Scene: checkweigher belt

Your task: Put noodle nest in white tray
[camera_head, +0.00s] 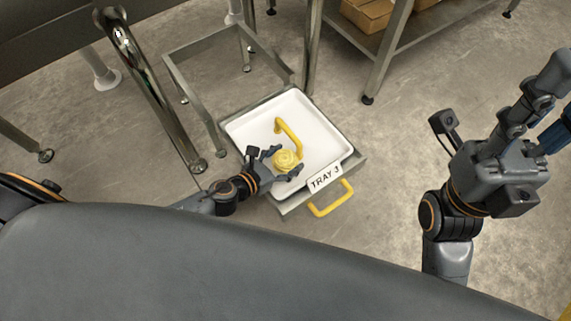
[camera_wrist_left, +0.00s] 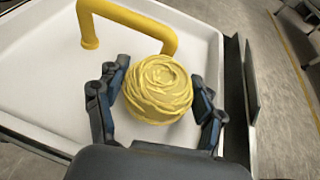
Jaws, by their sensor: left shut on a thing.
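The noodle nest (camera_head: 286,160) is a round yellow coil. My left gripper (camera_head: 276,163) is shut on it, over the white tray (camera_head: 318,127). In the left wrist view the nest (camera_wrist_left: 158,90) sits between the two fingers of the left gripper (camera_wrist_left: 158,104), with the tray's white floor (camera_wrist_left: 40,70) behind it. I cannot tell whether the nest touches the tray floor. The tray bears a label reading TRAY 3. My right arm's raised hand (camera_head: 505,150) shows at the right, away from the tray; its finger opening is unclear.
A yellow handle (camera_head: 290,135) arches inside the tray beside the nest, and another yellow handle (camera_head: 332,200) projects at the front. The tray rests on a metal frame (camera_head: 205,95). A shelf with cardboard boxes (camera_head: 368,14) stands behind.

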